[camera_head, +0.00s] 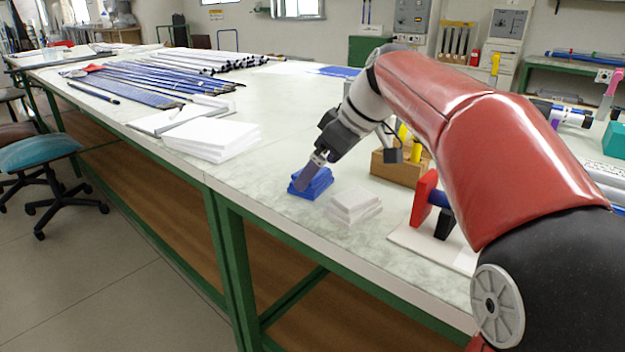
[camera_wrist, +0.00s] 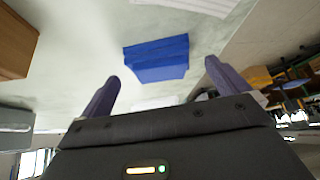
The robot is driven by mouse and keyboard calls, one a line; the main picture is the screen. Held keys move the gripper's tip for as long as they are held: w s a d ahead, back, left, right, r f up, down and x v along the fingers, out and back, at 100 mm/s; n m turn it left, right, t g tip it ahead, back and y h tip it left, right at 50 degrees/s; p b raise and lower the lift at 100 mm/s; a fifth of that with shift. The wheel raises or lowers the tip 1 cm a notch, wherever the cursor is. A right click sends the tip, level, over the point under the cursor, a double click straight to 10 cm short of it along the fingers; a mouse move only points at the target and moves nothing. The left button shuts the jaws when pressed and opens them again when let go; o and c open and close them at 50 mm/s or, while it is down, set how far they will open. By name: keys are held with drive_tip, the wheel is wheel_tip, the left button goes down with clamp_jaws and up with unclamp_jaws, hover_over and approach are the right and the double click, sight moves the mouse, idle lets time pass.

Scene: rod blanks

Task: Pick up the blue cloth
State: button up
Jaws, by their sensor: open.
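The blue cloth (camera_head: 311,187) is a small folded stack on the pale table top, near its front edge. My gripper (camera_head: 305,180) is just above it in the head view and hides part of its top. In the wrist view the blue cloth (camera_wrist: 157,60) lies ahead of the two purple-grey fingers and between their lines. The fingers (camera_wrist: 158,88) are spread wide with nothing between them. I cannot tell from these frames whether a finger touches the cloth.
A white folded stack (camera_head: 354,205) lies close to the right of the blue cloth. A wooden box (camera_head: 392,168) stands behind, and a red-and-black holder (camera_head: 430,205) on a white base is further right. White sheets (camera_head: 212,138) lie left. Bare table lies between.

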drive_tip(key=shift+x, duration=1.4)
drive_tip(key=shift+r, duration=0.1)
drive_tip(key=c, duration=1)
drive_tip(key=shift+o, duration=0.2)
drive_tip(key=shift+r, duration=0.1)
wheel_tip(320, 180, up, 20)
drive_tip(key=p, duration=0.3)
